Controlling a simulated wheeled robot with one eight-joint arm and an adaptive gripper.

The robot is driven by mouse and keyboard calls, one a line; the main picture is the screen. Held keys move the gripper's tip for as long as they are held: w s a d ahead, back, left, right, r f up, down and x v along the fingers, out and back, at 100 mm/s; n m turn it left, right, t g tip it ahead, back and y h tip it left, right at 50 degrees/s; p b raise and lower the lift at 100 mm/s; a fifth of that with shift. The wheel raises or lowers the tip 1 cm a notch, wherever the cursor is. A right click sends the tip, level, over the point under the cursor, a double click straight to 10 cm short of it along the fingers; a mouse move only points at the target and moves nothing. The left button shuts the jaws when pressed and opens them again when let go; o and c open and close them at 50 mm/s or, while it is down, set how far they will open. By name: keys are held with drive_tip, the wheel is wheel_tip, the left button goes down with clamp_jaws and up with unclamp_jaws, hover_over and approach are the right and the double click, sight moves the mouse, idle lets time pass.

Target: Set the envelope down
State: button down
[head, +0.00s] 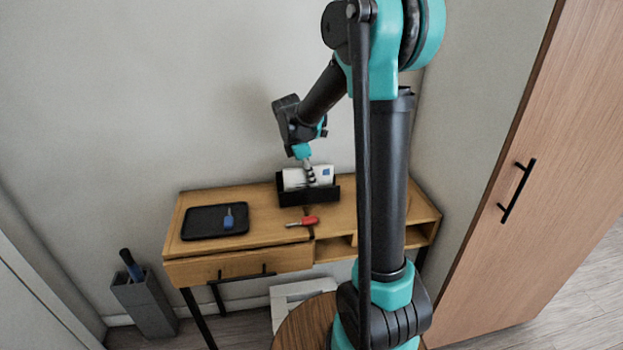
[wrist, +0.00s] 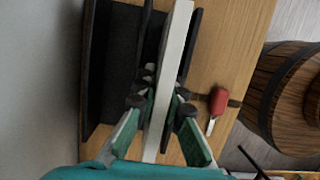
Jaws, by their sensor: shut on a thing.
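The white envelope (head: 325,172), with a blue patch at its upper corner, stands upright at the black holder (head: 308,198) on the wooden desk. My gripper (head: 311,177) is shut on it, reaching down from above. In the wrist view the envelope (wrist: 174,60) is seen edge-on as a pale strip between the fingers of my gripper (wrist: 162,104). It lines up with a gap between the dark walls of the holder (wrist: 97,70). The holder's front hides the envelope's lower edge, so I cannot tell whether it touches the bottom.
A red-handled tool (head: 308,221) lies on the desk (head: 262,200) in front of the holder; it also shows in the wrist view (wrist: 218,101). A black tray (head: 200,222) with a blue item (head: 228,216) is at the left. A tall wooden cabinet (head: 545,190) stands right.

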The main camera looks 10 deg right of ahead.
drive_tip(key=shift+f, duration=0.2)
drive_tip(key=c, duration=1.9)
unclamp_jaws()
drive_tip(key=shift+r, duration=0.15)
drive_tip(key=v, duration=1.1)
drive_tip(key=shift+r, duration=0.3)
drive_tip(key=shift+s, duration=0.1)
drive_tip(key=s+d+f+m+t+y, duration=0.1)
drive_tip(key=s+d+f+m+t, duration=0.1)
drive_tip(key=s+f+m, duration=0.6)
drive_tip(key=s+d+f+m+t+y, duration=0.2)
drive_tip(key=s+d+f+m, duration=0.2)
drive_tip(key=s+f+m, duration=0.4)
drive_tip(key=s+m, duration=0.2)
drive_tip(key=s, duration=0.3)
drive_tip(key=shift+s+f, duration=0.35)
drive_tip(key=shift+s, duration=0.05)
